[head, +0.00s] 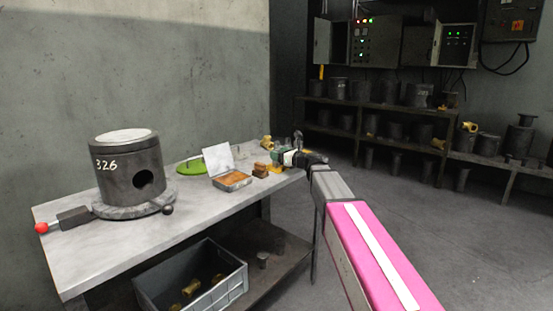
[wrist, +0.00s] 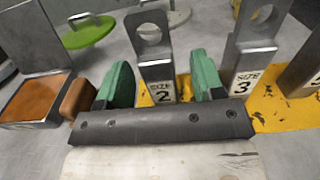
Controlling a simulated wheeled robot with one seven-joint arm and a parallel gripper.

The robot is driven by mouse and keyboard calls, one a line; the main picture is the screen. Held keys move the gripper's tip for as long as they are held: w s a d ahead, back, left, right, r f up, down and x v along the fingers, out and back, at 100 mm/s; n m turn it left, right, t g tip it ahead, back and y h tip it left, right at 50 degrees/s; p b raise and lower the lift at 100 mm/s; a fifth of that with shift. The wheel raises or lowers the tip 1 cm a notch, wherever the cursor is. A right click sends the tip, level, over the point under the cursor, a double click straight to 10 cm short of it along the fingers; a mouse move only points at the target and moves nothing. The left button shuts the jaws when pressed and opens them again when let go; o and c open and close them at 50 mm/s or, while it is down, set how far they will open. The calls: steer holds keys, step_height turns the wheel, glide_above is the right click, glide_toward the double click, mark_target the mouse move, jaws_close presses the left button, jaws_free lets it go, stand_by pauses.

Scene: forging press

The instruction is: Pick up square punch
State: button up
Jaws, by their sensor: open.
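My gripper (wrist: 163,82) is open, with its two green fingers apart; in the head view it is over the far right end of the workbench (head: 75,268). Between the fingers in the wrist picture stands an upright grey metal piece marked SIZE 2 (wrist: 157,65), with a round hole near its top. I cannot tell whether it is level with the fingers or beyond them. A similar piece marked SIZE 3 (wrist: 248,60) stands right of the fingers. Nothing in view is plainly marked as the square punch. A brown block (wrist: 78,97) sits left of the left finger.
The marked pieces stand on a yellow plate (wrist: 268,112). Left are an open hinged-lid box (wrist: 28,105) with orange-brown contents, and a green disc (wrist: 92,32). A grey cylinder marked 326 (head: 132,172) fills the bench's left part. A crate (head: 190,275) is below. Bare bench lies between.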

steer(key=x, duration=0.3)
steer(key=shift+w+a, duration=0.15)
steer(key=shift+a, duration=0.05)
jaws_close()
steer(key=shift+r, duration=0.1)
